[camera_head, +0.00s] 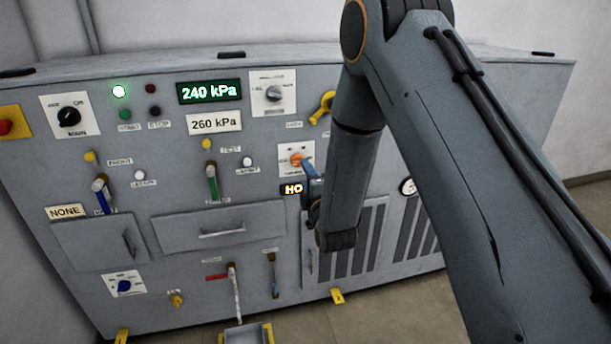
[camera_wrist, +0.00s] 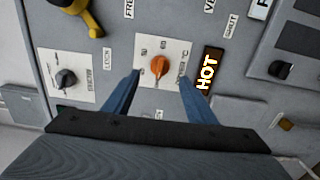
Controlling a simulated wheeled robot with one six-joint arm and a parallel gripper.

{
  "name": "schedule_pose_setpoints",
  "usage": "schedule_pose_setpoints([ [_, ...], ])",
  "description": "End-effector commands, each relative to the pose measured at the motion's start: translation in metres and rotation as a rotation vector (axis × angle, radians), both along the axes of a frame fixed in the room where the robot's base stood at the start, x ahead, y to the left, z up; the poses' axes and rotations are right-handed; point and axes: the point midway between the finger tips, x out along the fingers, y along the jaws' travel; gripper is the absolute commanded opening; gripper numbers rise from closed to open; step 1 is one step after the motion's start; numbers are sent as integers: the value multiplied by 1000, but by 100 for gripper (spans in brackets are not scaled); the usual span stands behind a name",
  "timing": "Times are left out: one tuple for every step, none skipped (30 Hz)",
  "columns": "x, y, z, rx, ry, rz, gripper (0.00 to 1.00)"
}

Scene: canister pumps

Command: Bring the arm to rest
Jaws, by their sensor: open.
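My gripper (camera_wrist: 158,88) is open in the wrist view, with its two blue fingers on either side of an orange knob (camera_wrist: 158,67) on a white plate. I cannot tell whether the fingertips touch the plate. In the head view my gripper (camera_head: 308,170) is at the front of the grey panel, just right of and below the orange knob (camera_head: 297,159). My arm (camera_head: 440,150) is bent and reaches in from the right, covering part of the panel.
The grey cabinet (camera_head: 130,240) fills the area in front, with several knobs, levers and drawers. A lit HOT sign (camera_wrist: 207,73) is right of the knob. A yellow handle (camera_head: 322,106) juts out above. A small tray (camera_head: 245,336) stands low in front.

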Motion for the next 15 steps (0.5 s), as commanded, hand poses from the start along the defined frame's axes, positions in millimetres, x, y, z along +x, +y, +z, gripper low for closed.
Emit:
schedule_pose_setpoints([
  [0, 0, 0, 0, 0, 0, 51],
  [0, 0, 0, 0, 0, 0, 51],
  [0, 0, 0, 0, 0, 0, 51],
  [0, 0, 0, 0, 0, 0, 51],
  [0, 0, 0, 1, 1, 0, 51],
  [0, -1, 0, 3, 6, -1, 51],
  [0, -2, 0, 8, 15, -3, 51],
  [1, -4, 1, 17, 29, -5, 51],
  [1, -8, 2, 33, 57, -11, 51],
  [1, -11, 2, 52, 87, -17, 51],
  [0, -16, 1, 74, 124, -25, 51],
  [-2, -24, 1, 109, 183, -40, 51],
  [-5, -31, 1, 140, 232, -55, 51],
  [-8, -38, 0, 175, 288, -73, 51],
  [-14, -48, -1, 225, 364, -101, 51],
])
